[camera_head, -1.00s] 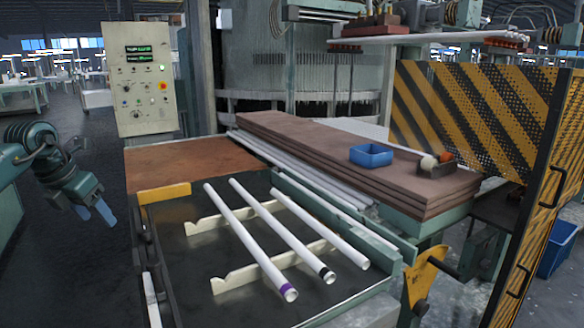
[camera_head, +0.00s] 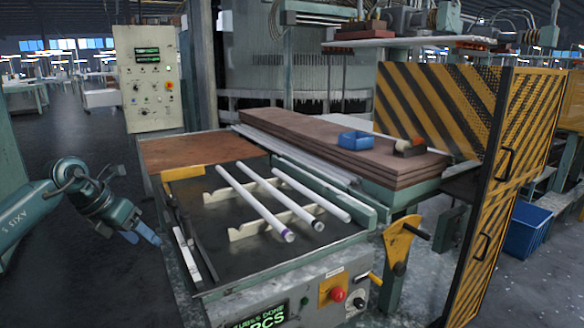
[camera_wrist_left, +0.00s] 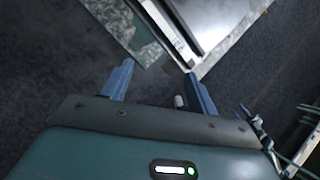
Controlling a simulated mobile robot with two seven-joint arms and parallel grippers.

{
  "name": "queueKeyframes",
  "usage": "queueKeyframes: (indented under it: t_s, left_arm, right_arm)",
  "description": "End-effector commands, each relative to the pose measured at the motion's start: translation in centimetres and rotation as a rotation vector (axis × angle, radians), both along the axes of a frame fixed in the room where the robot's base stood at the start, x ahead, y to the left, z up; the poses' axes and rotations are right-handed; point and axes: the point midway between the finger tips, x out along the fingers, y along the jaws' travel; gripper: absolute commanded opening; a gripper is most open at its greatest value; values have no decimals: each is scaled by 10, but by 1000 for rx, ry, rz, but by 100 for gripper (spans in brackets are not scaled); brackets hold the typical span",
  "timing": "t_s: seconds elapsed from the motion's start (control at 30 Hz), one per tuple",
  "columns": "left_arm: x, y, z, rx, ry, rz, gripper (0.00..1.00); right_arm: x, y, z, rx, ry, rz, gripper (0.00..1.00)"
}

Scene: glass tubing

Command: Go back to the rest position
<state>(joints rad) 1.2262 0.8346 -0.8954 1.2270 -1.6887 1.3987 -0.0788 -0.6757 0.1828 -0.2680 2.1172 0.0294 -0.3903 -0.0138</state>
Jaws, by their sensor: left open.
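My left gripper (camera_head: 146,233) hangs over the dark floor, left of the machine bench and apart from it. It is open and empty, with its two blue fingers spread; they also show in the left wrist view (camera_wrist_left: 158,82). My right gripper is not in view. Three white glass tubes (camera_head: 289,201) lie side by side on cream notched supports (camera_head: 243,232) in the dark tray (camera_head: 190,222). One tube has a purple band at its near end, another a black band.
The bench front carries a control panel with a red button (camera_head: 338,294) and a display. A yellow bracket (camera_head: 399,243) stands right of the tray. A striped guard (camera_head: 440,100) closes off the right. Floor at left is free.

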Motion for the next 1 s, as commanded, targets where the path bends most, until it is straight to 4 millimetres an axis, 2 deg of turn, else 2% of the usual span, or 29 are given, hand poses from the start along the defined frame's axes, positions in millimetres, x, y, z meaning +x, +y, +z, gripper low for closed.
queueKeyframes:
  t_s: [0.03,0.1,0.17,0.2,0.3,0.4,0.47,0.57,0.67,0.77,0.87,1.0]
  left_arm:
    - [-3,-28,-17,-73,8,-35,59]
    - [-9,-69,-36,-199,11,-75,59]
    - [-19,-108,-50,-333,18,-98,59]
    - [-27,-135,-59,-436,29,-106,59]
    - [-54,-197,-72,-728,72,-80,59]
    - [-79,-239,-75,-1020,136,18,59]
    - [-92,-254,-76,-1188,184,109,59]
    - [-110,-264,-80,-1446,274,313,59]
    - [-125,-259,-93,-1664,378,578,59]
    - [-143,-243,-119,-1833,493,894,59]
    - [-171,-223,-155,-1940,614,1251,59]
    - [-226,-199,-209,-1976,776,1745,59]
  right_arm:
    - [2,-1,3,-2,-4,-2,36]
    - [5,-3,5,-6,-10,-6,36]
    - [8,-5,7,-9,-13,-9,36]
    - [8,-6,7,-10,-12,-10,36]
    - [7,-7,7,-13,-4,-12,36]
    - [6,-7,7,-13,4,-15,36]
    - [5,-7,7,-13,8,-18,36]
    - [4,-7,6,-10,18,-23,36]
    - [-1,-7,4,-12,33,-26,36]
    - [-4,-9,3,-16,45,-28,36]
    - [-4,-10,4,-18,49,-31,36]
    - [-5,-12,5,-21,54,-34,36]
